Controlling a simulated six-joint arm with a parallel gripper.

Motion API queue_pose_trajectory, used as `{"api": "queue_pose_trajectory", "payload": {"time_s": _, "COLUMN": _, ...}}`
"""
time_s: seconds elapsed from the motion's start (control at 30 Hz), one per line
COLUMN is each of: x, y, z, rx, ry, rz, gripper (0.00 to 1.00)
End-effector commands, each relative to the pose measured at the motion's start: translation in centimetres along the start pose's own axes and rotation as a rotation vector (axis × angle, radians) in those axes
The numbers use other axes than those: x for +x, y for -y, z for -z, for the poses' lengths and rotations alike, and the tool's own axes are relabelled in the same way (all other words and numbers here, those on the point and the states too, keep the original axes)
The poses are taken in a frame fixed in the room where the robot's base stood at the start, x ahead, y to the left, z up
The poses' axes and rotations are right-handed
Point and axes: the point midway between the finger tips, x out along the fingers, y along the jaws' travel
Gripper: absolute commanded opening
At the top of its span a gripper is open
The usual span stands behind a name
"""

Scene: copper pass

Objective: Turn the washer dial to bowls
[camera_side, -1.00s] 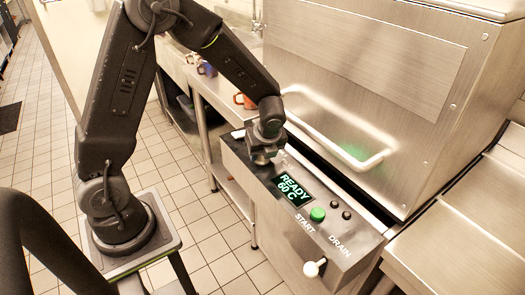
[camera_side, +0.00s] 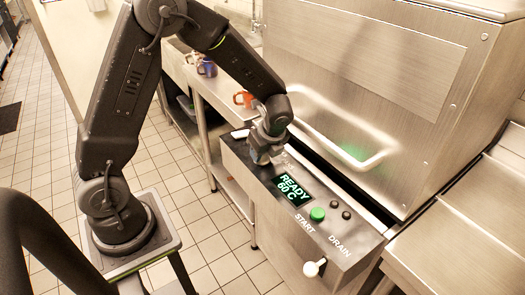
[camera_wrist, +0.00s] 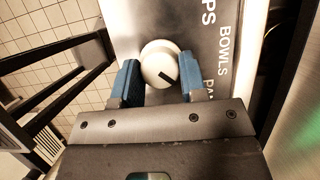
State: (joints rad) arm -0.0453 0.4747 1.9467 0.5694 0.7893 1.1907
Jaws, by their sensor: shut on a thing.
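The washer dial (camera_wrist: 158,58) is a round white knob with a short black pointer mark. The mark points toward the lower right in the wrist view. My gripper (camera_wrist: 160,84) has its two blue fingers on either side of the dial and is shut on it. The label BOWLS (camera_wrist: 223,50) stands to the right of the dial. Above it shows a cut-off label ending in PS, and below it one starting with PA, partly covered. In the side view, my gripper (camera_side: 264,157) is at the panel's far end and hides the dial.
The control panel (camera_side: 345,255) carries a READY 60 C display (camera_side: 291,188), a green START button (camera_side: 317,214), two small black buttons and a white knob (camera_side: 313,268) on its front. The washer hood's handle (camera_side: 330,145) runs close behind my gripper. Mugs stand on the counter beyond.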

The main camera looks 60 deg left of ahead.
Motion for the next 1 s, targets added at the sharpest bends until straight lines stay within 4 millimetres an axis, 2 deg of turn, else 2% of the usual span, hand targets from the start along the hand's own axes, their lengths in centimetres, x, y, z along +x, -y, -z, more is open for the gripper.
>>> {"api": "queue_pose_trajectory", "payload": {"time_s": 0.4, "x": -0.04, "y": 0.16, "z": 0.02, "rx": -0.202, "ry": -0.001, "rz": -0.083, "gripper": 0.15}}
{"api": "queue_pose_trajectory", "payload": {"time_s": 0.97, "x": -0.08, "y": 0.18, "z": 0.03, "rx": -0.239, "ry": -0.002, "rz": -0.098, "gripper": 0.15}}
{"api": "queue_pose_trajectory", "payload": {"time_s": 1.0, "x": -0.08, "y": 0.18, "z": 0.03, "rx": -0.239, "ry": -0.002, "rz": -0.097, "gripper": 0.41}}
